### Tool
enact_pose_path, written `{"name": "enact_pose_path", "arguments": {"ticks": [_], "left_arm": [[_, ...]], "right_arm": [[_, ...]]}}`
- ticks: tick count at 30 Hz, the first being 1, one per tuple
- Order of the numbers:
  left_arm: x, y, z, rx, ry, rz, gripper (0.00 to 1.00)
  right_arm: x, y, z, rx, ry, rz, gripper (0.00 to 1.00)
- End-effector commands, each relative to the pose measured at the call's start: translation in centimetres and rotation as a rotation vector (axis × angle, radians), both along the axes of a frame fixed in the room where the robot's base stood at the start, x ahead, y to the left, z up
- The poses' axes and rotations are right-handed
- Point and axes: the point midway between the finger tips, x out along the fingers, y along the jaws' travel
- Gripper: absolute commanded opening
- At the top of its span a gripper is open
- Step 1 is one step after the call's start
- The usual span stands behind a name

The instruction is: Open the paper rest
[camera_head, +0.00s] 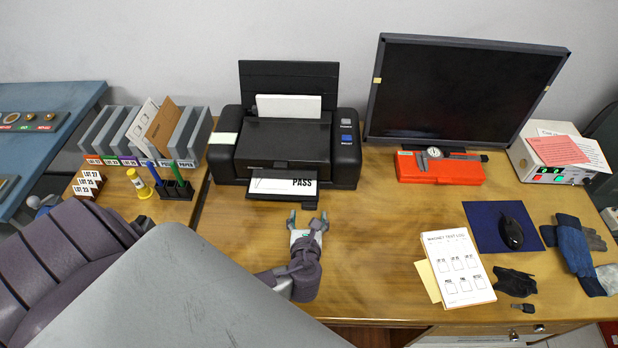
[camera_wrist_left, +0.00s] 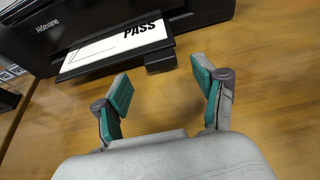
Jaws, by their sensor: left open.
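The black printer (camera_head: 283,140) stands at the back of the wooden desk, and its front shows in the left wrist view (camera_wrist_left: 110,22). Its raised rear paper rest (camera_head: 289,80) stands upright behind a stack of white paper (camera_head: 288,106). The front output tray (camera_head: 282,190) holds a white sheet marked PASS (camera_head: 270,184); the sheet also shows in the left wrist view (camera_wrist_left: 110,46). My left gripper (camera_head: 307,217) is open and empty, just in front of the output tray and apart from it. In the left wrist view its fingers (camera_wrist_left: 160,88) are spread over bare desk. My right gripper is not seen.
A dark monitor (camera_head: 462,95) stands right of the printer, with a red caliper case (camera_head: 438,172) before it. File holders (camera_head: 160,135) and a pen stand (camera_head: 176,188) are on the left. A test log pad (camera_head: 460,265) lies front right. Desk between gripper and pad is clear.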

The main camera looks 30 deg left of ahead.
Motion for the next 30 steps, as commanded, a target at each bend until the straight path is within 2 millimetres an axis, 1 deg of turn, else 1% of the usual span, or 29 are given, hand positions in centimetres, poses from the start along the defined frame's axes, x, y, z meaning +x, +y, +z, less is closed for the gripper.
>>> {"name": "enact_pose_path", "arguments": {"ticks": [1, 6, 9, 12, 17, 30], "left_arm": [[-1.0, -0.7, 0.4, -0.004, 0.002, -0.002, 0.71], [-3.8, -2.3, 1.7, -0.004, 0.002, -0.001, 0.71], [-5.0, -3.1, 2.3, -0.002, 0.002, -0.001, 0.71], [-5.7, -3.5, 2.7, -0.001, 0.002, 0.000, 0.71], [-6.2, -3.8, 3.0, 0.000, 0.000, 0.001, 0.71], [-6.2, -3.8, 3.0, 0.000, 0.000, 0.001, 0.71]], "right_arm": [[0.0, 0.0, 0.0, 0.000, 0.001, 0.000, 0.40], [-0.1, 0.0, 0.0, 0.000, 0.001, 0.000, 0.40], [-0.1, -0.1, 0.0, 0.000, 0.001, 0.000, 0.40], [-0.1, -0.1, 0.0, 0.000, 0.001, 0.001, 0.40], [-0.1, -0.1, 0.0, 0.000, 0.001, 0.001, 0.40], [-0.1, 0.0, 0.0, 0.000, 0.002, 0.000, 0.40]]}}
